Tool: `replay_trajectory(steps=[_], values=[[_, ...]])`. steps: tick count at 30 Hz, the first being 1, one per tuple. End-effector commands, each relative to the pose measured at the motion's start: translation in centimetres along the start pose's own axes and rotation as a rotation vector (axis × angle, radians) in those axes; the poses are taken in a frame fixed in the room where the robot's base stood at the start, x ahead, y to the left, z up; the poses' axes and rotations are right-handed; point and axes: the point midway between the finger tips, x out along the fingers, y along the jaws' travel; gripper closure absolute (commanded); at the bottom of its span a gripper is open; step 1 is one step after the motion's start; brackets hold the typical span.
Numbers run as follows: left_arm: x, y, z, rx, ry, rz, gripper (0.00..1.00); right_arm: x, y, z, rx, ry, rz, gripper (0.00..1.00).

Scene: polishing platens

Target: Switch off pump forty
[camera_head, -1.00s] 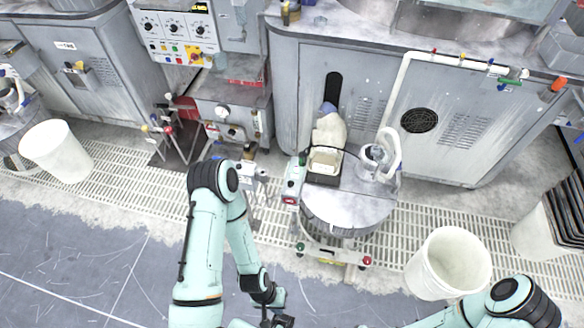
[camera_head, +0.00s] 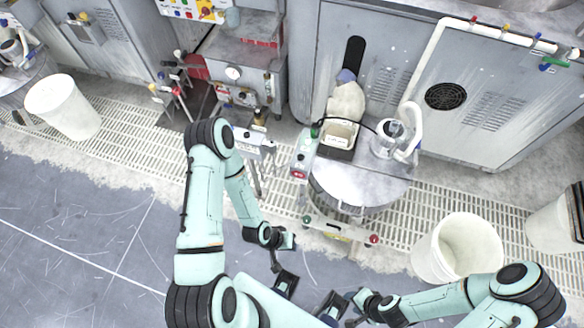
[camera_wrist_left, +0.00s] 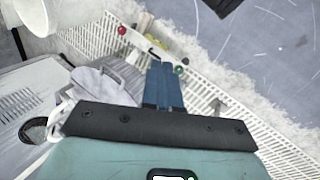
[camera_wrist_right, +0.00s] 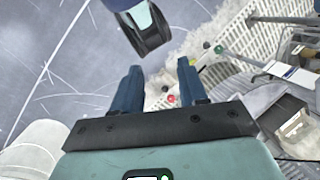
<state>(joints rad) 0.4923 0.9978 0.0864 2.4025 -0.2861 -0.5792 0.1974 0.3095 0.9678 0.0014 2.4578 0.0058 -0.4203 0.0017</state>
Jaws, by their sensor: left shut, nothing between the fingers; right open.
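A drum with a grey lid (camera_head: 360,185) stands on the grating, with a white pump and hose (camera_head: 396,140) on top. At its left edge is a pale switch box (camera_head: 303,155) with a green knob above and a red part on its lower front. I cannot read a number on it.
A tray (camera_head: 340,138) sits on the lid. A white label stand (camera_head: 255,143) is left of the drum. White buckets stand at right (camera_head: 458,250) and far left (camera_head: 62,105). A grey cabinet (camera_head: 330,60) stands behind. Blue floor at left is clear.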

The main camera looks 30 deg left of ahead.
Motion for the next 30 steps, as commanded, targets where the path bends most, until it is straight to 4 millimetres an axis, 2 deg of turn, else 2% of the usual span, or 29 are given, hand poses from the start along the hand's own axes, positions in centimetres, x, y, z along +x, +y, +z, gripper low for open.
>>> replay_trajectory(steps=[1, 4, 7, 9, 11, 15, 18, 22, 30], values=[[2.5, -1.5, -2.3, -0.055, 0.101, 0.078, 1.0, 2.7, 1.1, -0.6, 0.004, 0.022, 0.002, 0.57], [3.7, -2.0, -8.5, -0.149, 0.33, 0.303, 1.0, 5.7, 2.1, -2.6, 0.008, 0.081, 0.002, 0.57], [2.4, -3.1, -13.9, -0.218, 0.535, 0.553, 1.0, 8.4, 2.9, -4.9, 0.012, 0.141, 0.001, 0.57], [0.7, -4.4, -16.5, -0.244, 0.644, 0.722, 1.0, 10.1, 3.5, -6.4, 0.014, 0.179, 0.001, 0.57], [-1.0, -5.5, -17.9, -0.25, 0.712, 0.855, 1.0, 11.3, 3.9, -7.5, 0.015, 0.206, 0.002, 0.57], [-4.5, -7.8, -18.9, -0.23, 0.79, 1.088, 1.0, 13.3, 4.5, -9.6, 0.018, 0.254, 0.002, 0.57], [-6.0, -8.6, -18.8, -0.211, 0.802, 1.182, 1.0, 13.8, 4.7, -10.4, 0.019, 0.274, 0.003, 0.57], [-7.0, -8.8, -18.6, -0.198, 0.802, 1.229, 1.0, 13.9, 4.7, -10.7, 0.019, 0.283, 0.002, 0.57], [-7.1, -8.7, -18.6, -0.197, 0.8, 1.229, 1.0, 13.8, 4.6, -10.7, 0.019, 0.282, 0.002, 0.57]])
